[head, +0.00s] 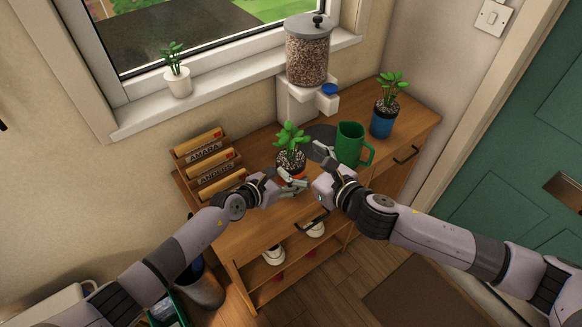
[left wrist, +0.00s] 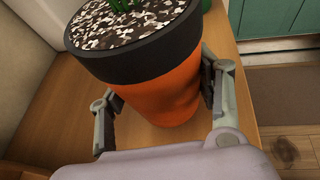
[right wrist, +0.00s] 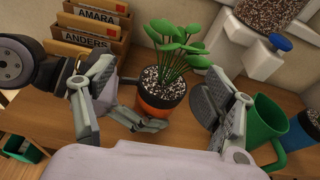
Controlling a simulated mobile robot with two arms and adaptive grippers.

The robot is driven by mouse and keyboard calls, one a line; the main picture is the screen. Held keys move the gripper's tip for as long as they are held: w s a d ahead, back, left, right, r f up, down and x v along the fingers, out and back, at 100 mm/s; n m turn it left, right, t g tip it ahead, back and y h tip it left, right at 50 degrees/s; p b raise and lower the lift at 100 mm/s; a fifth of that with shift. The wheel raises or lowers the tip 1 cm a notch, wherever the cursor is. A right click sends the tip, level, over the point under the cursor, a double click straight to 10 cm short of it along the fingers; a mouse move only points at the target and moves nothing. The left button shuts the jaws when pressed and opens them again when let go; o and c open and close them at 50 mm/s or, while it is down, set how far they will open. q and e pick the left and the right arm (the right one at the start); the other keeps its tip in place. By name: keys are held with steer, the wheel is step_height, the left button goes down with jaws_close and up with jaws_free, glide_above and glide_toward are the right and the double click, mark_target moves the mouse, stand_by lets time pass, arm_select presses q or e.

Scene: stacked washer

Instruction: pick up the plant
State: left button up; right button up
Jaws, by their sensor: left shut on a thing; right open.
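The plant (head: 291,150) has green leaves and stands upright in an orange pot with a black rim on the wooden cabinet; the pot (left wrist: 165,90) fills the middle of the left wrist view. My left gripper (head: 291,185) has its fingers on both sides of this pot and is shut on it. In the right wrist view the plant (right wrist: 168,75) shows with the left gripper's fingers at the pot. My right gripper (right wrist: 165,105) is open and empty, its fingers spread in front of the plant. I cannot tell whether the pot touches the cabinet top.
A green pitcher (head: 350,145) stands right of the plant, and a blue-potted plant (head: 383,120) is farther right. A letter rack (head: 208,165) is on the left. A dispenser (head: 307,55) stands behind. A white-potted plant (head: 177,80) is on the windowsill. The cabinet's front edge is near my grippers.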

mark_target(293, 162)
step_height(293, 162, down, 3)
steer(key=s+d+m+h, duration=0.1)
steer(key=s+d+h, duration=0.1)
steer(key=shift+g, duration=0.3)
steer(key=x, duration=1.1)
steer(key=shift+w+d+f, duration=0.2)
steer(key=shift+w+d, duration=0.05)
steer(key=shift+w, duration=0.15)
steer(key=shift+c, duration=0.6)
steer(key=c, duration=1)
steer(key=shift+c, duration=0.2)
step_height(293, 162, up, 10)
steer(key=shift+r, duration=0.1)
